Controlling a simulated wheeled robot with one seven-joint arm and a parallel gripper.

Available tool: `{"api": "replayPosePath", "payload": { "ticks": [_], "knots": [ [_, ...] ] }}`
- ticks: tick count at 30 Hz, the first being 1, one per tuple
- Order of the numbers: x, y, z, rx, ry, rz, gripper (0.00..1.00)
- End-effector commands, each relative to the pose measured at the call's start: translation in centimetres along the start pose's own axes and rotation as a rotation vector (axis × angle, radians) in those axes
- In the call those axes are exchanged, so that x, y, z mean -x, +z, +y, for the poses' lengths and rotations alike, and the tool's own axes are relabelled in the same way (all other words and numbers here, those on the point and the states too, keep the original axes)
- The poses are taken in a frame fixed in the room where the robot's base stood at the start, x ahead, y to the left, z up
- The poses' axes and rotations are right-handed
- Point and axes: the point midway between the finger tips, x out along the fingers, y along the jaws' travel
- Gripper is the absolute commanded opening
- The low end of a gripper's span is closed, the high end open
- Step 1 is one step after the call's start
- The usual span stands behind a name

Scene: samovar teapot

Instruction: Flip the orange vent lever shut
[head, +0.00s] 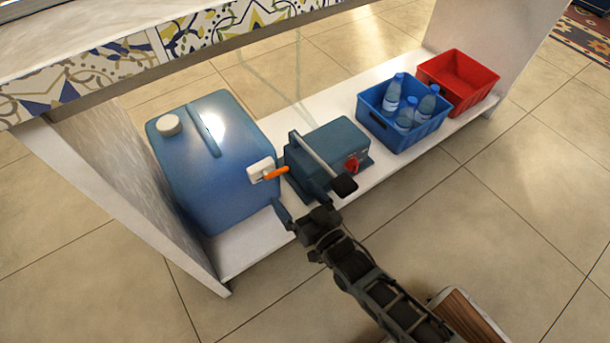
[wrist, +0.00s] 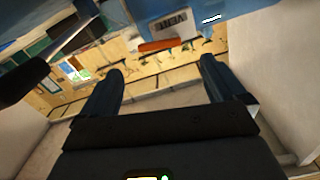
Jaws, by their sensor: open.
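The orange vent lever (head: 277,173) sticks out to the right from a white valve block (head: 260,169) on the right side of a big blue water tank (head: 190,180). In the wrist view the orange lever (wrist: 162,44) lies roughly level across the picture, below the white block (wrist: 173,27). My gripper (head: 302,203) is just in front of and below the lever in the head view. In the wrist view its two fingers (wrist: 162,68) are spread and empty, with the lever seen beyond the gap between them. I see no contact with the lever.
A teal pump box (head: 338,140) with a black-ended handle (head: 344,185) and a red knob (head: 352,165) stands close right of the lever. A blue crate (head: 412,140) of bottles and an empty red crate (head: 470,102) stand farther right on the white shelf (head: 237,258). A counter overhangs behind.

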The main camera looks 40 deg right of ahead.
Motion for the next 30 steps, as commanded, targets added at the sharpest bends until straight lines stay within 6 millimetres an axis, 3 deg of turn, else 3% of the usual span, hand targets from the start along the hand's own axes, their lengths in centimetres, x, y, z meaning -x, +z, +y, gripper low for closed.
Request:
{"api": "replayPosePath", "payload": {
  "ticks": [15, 27, 30],
  "knots": [
    [-6.7, 0.1, 0.0, 0.001, 0.0, 0.0, 0.97],
    [-7.5, -0.1, 0.0, 0.0, 0.0, -0.001, 0.97],
    [-7.5, -0.1, 0.0, 0.0, 0.0, -0.001, 0.87]
  ]
}}
